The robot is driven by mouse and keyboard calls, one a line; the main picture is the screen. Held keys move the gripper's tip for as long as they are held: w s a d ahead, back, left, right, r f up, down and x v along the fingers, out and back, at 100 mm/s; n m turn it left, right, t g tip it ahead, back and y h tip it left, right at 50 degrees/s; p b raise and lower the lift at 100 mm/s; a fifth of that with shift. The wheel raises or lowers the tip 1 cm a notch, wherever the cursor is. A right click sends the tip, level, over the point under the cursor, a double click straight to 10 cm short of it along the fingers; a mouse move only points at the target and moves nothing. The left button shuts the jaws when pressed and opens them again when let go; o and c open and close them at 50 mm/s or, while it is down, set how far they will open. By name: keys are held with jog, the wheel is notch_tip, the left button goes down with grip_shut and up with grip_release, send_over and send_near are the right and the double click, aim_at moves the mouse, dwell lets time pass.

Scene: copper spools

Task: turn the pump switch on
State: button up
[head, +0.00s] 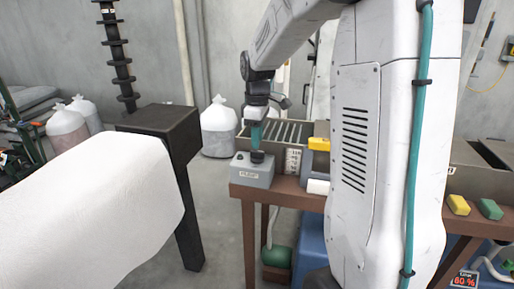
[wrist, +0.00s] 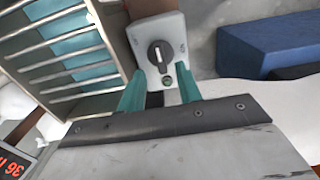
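The pump switch is a grey box (head: 253,170) with a label on its front, standing on the left end of the brown table. In the wrist view its pale face carries a black rotary knob (wrist: 159,54) with a light mark, and a small green round part (wrist: 168,82) close by. My gripper (head: 257,140) points down just above the box. In the wrist view its two teal fingers (wrist: 161,70) stand apart with the switch face between and beyond them, and they hold nothing. Whether the fingertips touch the box I cannot tell.
A slatted grey rack (head: 288,132) stands right behind the switch box. A blue block (wrist: 270,42) shows in the wrist view.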

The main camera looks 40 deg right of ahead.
aim_at(257, 151)
jog(key=shift+f, duration=2)
grip_shut()
